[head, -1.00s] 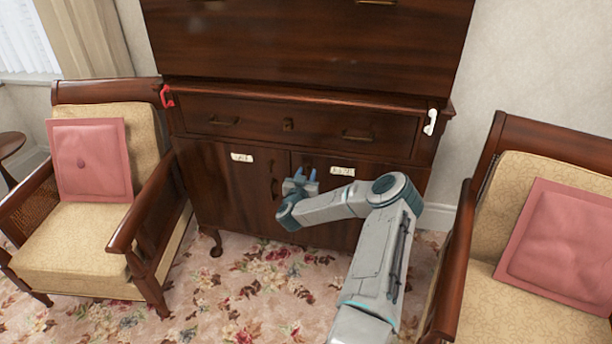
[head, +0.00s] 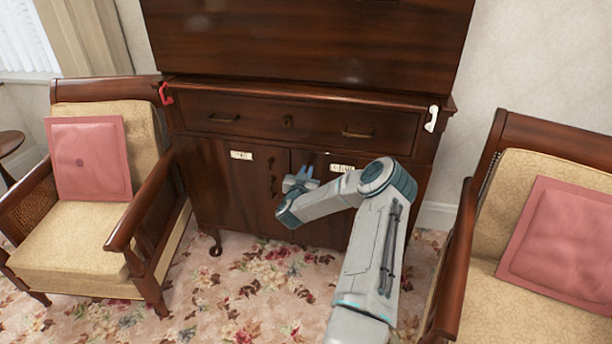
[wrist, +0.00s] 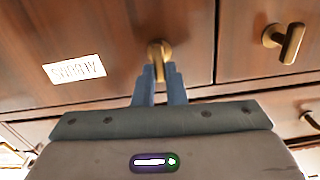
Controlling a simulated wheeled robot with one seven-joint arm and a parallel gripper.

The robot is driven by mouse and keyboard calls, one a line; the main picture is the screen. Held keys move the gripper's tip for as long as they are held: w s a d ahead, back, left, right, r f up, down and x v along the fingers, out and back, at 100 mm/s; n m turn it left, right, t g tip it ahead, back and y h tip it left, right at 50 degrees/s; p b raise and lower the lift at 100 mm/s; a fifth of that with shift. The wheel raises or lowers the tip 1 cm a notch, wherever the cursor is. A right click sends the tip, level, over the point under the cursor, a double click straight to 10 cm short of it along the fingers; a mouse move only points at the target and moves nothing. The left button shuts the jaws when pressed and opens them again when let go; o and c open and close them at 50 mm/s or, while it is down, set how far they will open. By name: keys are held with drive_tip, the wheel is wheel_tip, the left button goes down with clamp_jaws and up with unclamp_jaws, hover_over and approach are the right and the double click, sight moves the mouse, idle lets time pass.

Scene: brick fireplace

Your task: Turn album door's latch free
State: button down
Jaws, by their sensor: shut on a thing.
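The album door (head: 330,225) is the right-hand door of the dark wood cabinet. Its white label (wrist: 75,70) shows upside down in the wrist view and reads like "ALBUMS". The door's brass latch (wrist: 159,48) sits near the edge where the two doors meet. My gripper (wrist: 159,72) is shut on this latch, its blue fingers on either side of the handle. Part of the latch is hidden between the fingers. In the head view my gripper (head: 301,178) is in front of the door's upper inner corner and hides the latch. The door looks closed.
The left door (head: 225,190) has its own label (head: 241,155) and brass latch (wrist: 284,42), close beside my gripper. A drawer (head: 290,120) with brass handles is above. Armchairs with pink cushions stand left (head: 90,160) and right (head: 560,245). Flowered carpet lies in front.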

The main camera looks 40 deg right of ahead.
drive_tip(key=m+b, duration=0.5)
drive_tip(key=b, duration=0.2)
drive_tip(key=m+b, duration=0.6)
drive_tip(key=b, duration=0.2)
drive_tip(key=f+m+b, duration=0.1)
drive_tip(key=m+b, duration=0.5)
drive_tip(key=b, duration=0.1)
drive_tip(key=shift+s+d+f, duration=0.1)
drive_tip(key=shift+s+d, duration=0.25)
drive_tip(key=shift+s, duration=0.05)
drive_tip(key=c, duration=1.5)
unclamp_jaws()
drive_tip(key=p+v, duration=0.1)
drive_tip(key=v, duration=1.3)
drive_tip(key=shift+w+p, duration=0.1)
drive_tip(key=shift+p, duration=0.2)
